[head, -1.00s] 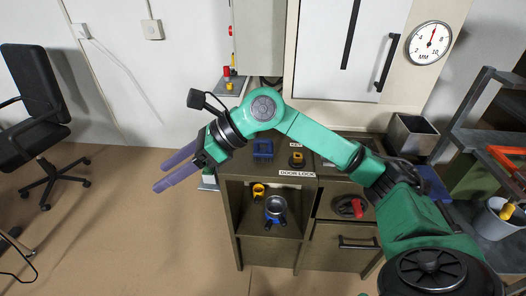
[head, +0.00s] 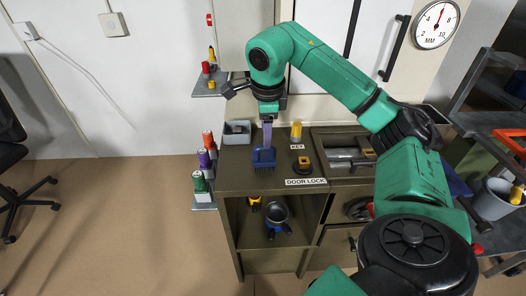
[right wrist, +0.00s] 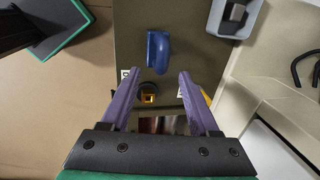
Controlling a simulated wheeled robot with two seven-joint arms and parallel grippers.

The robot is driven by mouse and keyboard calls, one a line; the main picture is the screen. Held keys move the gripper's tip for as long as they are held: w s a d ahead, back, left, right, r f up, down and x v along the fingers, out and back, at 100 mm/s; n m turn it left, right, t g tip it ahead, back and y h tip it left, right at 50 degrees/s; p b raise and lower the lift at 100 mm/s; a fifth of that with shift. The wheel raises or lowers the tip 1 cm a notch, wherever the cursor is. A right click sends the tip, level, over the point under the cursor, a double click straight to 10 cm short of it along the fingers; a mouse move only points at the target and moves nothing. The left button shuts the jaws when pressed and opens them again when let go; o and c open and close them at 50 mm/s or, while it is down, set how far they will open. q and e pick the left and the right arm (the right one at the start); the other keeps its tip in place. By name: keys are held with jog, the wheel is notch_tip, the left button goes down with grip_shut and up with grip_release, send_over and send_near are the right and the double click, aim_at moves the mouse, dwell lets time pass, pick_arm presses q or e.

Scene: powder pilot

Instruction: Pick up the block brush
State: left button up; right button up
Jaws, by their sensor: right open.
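The block brush (head: 264,158) is blue and lies on top of the olive cabinet (head: 232,183), near its left part. My right gripper (head: 267,146) points down at it with purple fingers, which overlap the brush's top in the head view. In the right wrist view the brush (right wrist: 158,50) shows as a blue bar just ahead of the open fingertips (right wrist: 156,76). The fingers are apart with nothing between them, and I see no clear contact. My left gripper is not in view.
A grey bin (head: 237,133) stands behind the brush. A yellow item (head: 296,130) and a dark knob (head: 302,164) with a yellow part sit to its right. Several bottles (head: 204,158) stand on small side shelves at left. A recessed tray (head: 345,150) holds metal parts.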

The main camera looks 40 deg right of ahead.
aim_at(262, 146)
jog(key=x, duration=0.3)
jog(key=shift+w, duration=0.35)
jog(key=x, duration=0.3)
jog(key=p+x, duration=0.1)
jog(key=shift+a+f, duration=0.2)
jog(key=shift+f, duration=0.3)
jog(key=shift+w+d, duration=0.1)
jog(key=shift+w, duration=0.05)
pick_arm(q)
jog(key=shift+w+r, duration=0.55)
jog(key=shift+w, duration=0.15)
pick_arm(e)
grip_shut()
